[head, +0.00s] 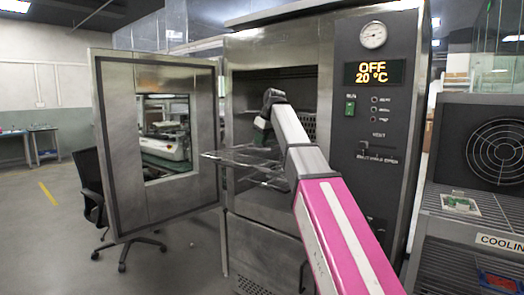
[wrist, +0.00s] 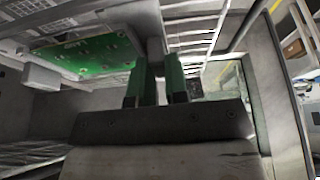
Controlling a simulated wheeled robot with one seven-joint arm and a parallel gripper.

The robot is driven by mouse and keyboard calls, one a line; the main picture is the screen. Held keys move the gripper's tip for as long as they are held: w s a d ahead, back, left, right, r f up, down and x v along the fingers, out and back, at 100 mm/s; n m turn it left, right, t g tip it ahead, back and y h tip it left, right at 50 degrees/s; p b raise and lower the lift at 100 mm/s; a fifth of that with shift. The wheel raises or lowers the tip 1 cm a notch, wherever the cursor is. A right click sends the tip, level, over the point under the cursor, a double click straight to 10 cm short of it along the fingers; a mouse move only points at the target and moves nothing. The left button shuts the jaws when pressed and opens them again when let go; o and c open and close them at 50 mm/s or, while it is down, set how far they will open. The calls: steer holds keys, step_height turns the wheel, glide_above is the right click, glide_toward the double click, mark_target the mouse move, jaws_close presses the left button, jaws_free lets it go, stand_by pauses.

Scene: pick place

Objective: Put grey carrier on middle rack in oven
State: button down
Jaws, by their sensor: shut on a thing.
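The grey carrier (wrist: 150,28) shows in the wrist view with a green circuit board (wrist: 88,52) on it. My gripper (wrist: 157,72) has its green-padded fingers shut on the carrier's edge. In the head view my gripper (head: 263,128) is inside the mouth of the oven (head: 272,45), above a wire rack (head: 240,158) that sticks out of the opening. The carrier is hidden behind my arm and gripper in the head view. I cannot tell whether it touches a rack. The oven door (head: 108,150) stands wide open to the left.
The oven's control panel (head: 368,120) reads OFF, 20 °C. A black chair (head: 90,180) stands behind the door. Oven side walls are close to my gripper.

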steer(key=shift+w+d+f, duration=0.25)
steer(key=shift+w+f, duration=0.1)
steer(key=shift+w, duration=0.1)
steer(key=shift+f, duration=1.95)
steer(key=shift+f, duration=0.1)
steer(key=c, duration=1.1)
jaws_free()
steer(key=v, duration=1.2)
